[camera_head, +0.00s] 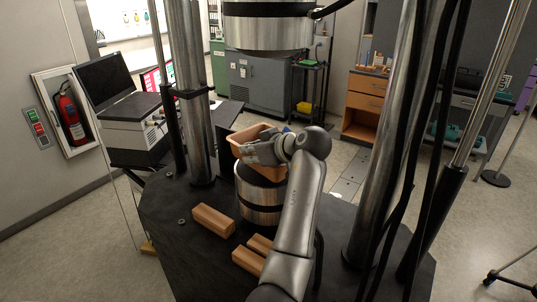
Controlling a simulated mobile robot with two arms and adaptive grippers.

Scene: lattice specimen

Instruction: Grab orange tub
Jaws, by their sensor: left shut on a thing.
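The orange tub (246,135) is at the middle of the head view, just over the lower metal cylinder (260,200). My left gripper (253,152) is shut on the tub at its near side. The gripper and wrist hide part of the tub. Something small and blue shows by the tub's right end, too small to make out. I cannot tell whether the tub rests on the cylinder or hangs just above it. My right gripper is not in view.
Wooden blocks (213,220) lie on the dark machine base (165,215). Thick steel columns (185,90) stand left and right of the tub. An upper metal cylinder (268,32) hangs above. A laptop (106,80) is at left, an orange-fronted cabinet (368,92) behind.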

